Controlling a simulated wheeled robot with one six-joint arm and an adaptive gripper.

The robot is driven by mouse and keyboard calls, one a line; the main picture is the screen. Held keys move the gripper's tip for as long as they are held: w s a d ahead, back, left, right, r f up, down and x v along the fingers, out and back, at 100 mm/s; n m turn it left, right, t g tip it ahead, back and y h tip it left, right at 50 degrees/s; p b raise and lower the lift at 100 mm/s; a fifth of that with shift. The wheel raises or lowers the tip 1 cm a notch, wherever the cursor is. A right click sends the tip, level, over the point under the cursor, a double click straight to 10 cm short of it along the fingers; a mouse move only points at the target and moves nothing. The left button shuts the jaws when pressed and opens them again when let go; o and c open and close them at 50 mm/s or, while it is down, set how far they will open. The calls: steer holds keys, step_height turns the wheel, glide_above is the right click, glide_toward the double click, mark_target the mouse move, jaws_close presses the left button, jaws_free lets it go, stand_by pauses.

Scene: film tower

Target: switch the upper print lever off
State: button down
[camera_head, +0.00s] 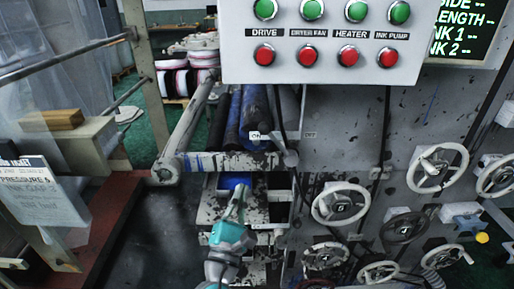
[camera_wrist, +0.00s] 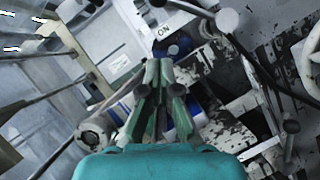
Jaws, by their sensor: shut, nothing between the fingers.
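The upper print lever (camera_head: 286,150) is a grey lever with a rounded end, at the right end of the blue-smeared roller bar in the head view. A small ON label (camera_head: 256,137) is to its left and a small dark label (camera_head: 310,135) to its right, too small to read surely. In the wrist view a lever with a round knob (camera_wrist: 228,20) shows at the top, right of the ON label (camera_wrist: 163,30). My gripper (camera_head: 240,190) is below and left of the lever, apart from it. Its fingers (camera_wrist: 158,68) are shut and empty.
A button panel (camera_head: 320,70) with green and red buttons hangs above. Several handwheels (camera_head: 341,204) stand out from the machine's face on the right. A roller bar (camera_head: 220,161) crosses just above my gripper.

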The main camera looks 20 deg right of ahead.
mark_target(278, 144)
steer(key=s+d+r+x, duration=0.1)
steer(key=r+x, duration=0.1)
steer(key=x, duration=1)
steer(key=shift+d+r, duration=0.15)
steer(key=shift+r, duration=0.05)
steer(key=shift+r, duration=0.1)
